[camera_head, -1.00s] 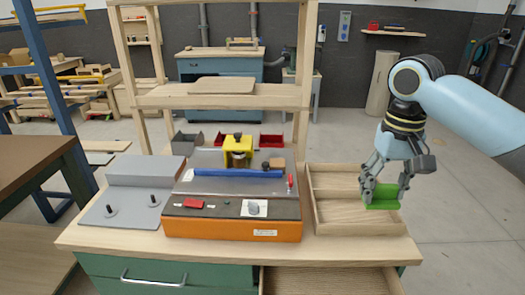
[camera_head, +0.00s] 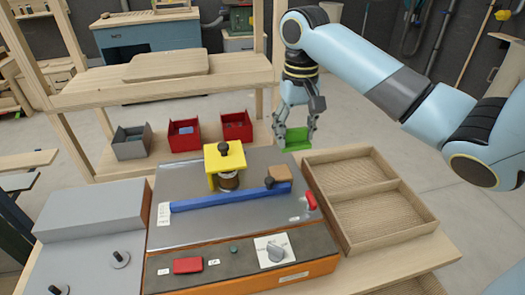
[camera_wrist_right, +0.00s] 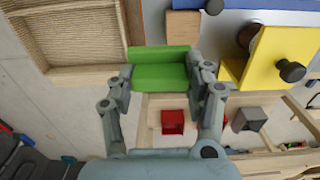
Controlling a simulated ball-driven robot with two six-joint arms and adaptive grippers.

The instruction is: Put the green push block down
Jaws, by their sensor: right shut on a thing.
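The green push block (camera_head: 298,141) is held low between the fingertips of my right gripper (camera_head: 294,131). The gripper points down over the back right of the bench, behind the machine with the orange base and left of the wooden tray's far edge. In the right wrist view the green block (camera_wrist_right: 162,72) has an L-shaped profile and sits between the two fingers (camera_wrist_right: 160,80). I cannot tell whether the block touches the bench top. My left gripper is not in view.
The wooden two-compartment tray (camera_head: 345,196) is empty. The grey machine plate (camera_head: 180,235) carries a blue fence (camera_head: 222,198), a yellow block (camera_head: 226,157) and a small wooden block (camera_head: 279,173). Red bins (camera_head: 183,135) and a grey bin (camera_head: 131,143) stand behind it.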

